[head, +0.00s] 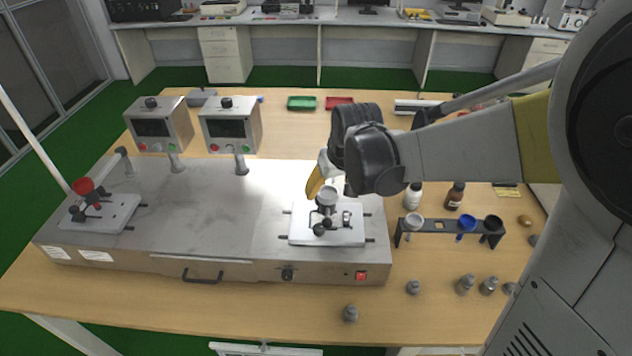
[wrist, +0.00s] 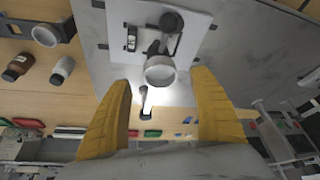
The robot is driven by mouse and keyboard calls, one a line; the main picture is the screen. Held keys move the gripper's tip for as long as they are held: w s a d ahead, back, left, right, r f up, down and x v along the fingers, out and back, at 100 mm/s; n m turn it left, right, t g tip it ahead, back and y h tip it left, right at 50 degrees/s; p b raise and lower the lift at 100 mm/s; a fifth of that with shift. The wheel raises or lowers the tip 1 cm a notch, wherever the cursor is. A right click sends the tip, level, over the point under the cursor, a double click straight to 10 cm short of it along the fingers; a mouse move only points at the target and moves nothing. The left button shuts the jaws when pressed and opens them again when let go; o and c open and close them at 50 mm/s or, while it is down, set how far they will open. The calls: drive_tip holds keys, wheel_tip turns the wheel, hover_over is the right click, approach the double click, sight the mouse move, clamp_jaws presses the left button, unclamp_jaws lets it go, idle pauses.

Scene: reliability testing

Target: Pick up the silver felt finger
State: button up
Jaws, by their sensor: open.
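A silver-white cup-topped finger (head: 327,194) stands upright in the right-hand test fixture (head: 299,236), on the metal machine. In the wrist view this silver finger (wrist: 160,72) lies between the yellow fingertips of my gripper (wrist: 161,82), with a gap on each side. In the head view my gripper (head: 322,177) is beside and just behind the cup, pointing down, its far finger mostly hidden. It is open and empty. A similar pale cup-topped finger (head: 413,221) sits in the black rack; I cannot tell which of the two the task names.
The black rack (head: 450,226) also holds a blue finger (head: 466,222) and a black one (head: 492,223). A white bottle (head: 413,196) and brown bottle (head: 455,195) stand behind it. Metal weights stand in front. A red finger (head: 82,186) is in the left fixture. Two control boxes stand behind the machine.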

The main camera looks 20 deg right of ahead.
sight(327, 195)
drive_tip(key=b+x, duration=0.1)
drive_tip(key=x, duration=0.3)
drive_tip(key=shift+s, duration=0.1)
drive_tip(key=shift+r, duration=0.15)
drive_tip(key=c, duration=1.3)
wheel_tip(327, 195, up, 10)
drive_tip(key=p, duration=0.3)
drive_tip(key=shift+p, duration=0.35)
